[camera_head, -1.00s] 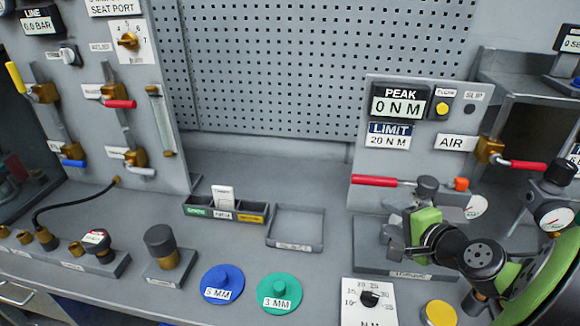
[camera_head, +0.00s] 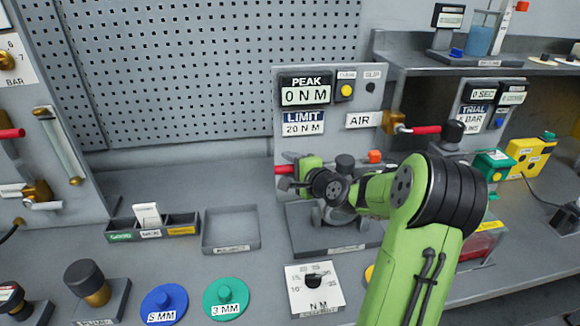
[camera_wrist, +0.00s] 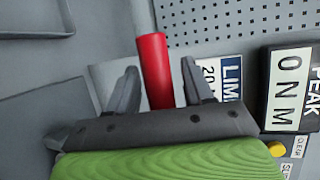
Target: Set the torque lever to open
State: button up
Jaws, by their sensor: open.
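The torque lever is a red-handled lever (camera_head: 284,169) on the actuator stand below the LIMIT 20 N M sign. It points left, and my gripper and arm hide much of it in the head view. In the wrist view the red handle (camera_wrist: 154,70) lies between my two fingers, touching neither visibly; how deep it sits between them I cannot tell. My gripper (camera_wrist: 160,85) is open, and in the head view (camera_head: 287,185) it is at the handle, just below and in front of it.
The PEAK display (camera_head: 305,91) reads 0 N M. A second red lever (camera_head: 425,130) is by the AIR sign. The N M dial (camera_head: 314,281) stands in front of the stand (camera_head: 318,240). An empty tray (camera_head: 231,232) lies to the left, with clear bench behind it.

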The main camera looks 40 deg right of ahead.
jog(key=shift+w, duration=0.15)
grip_shut()
jog(key=shift+a+y, duration=0.1)
jog(key=shift+y, duration=0.2)
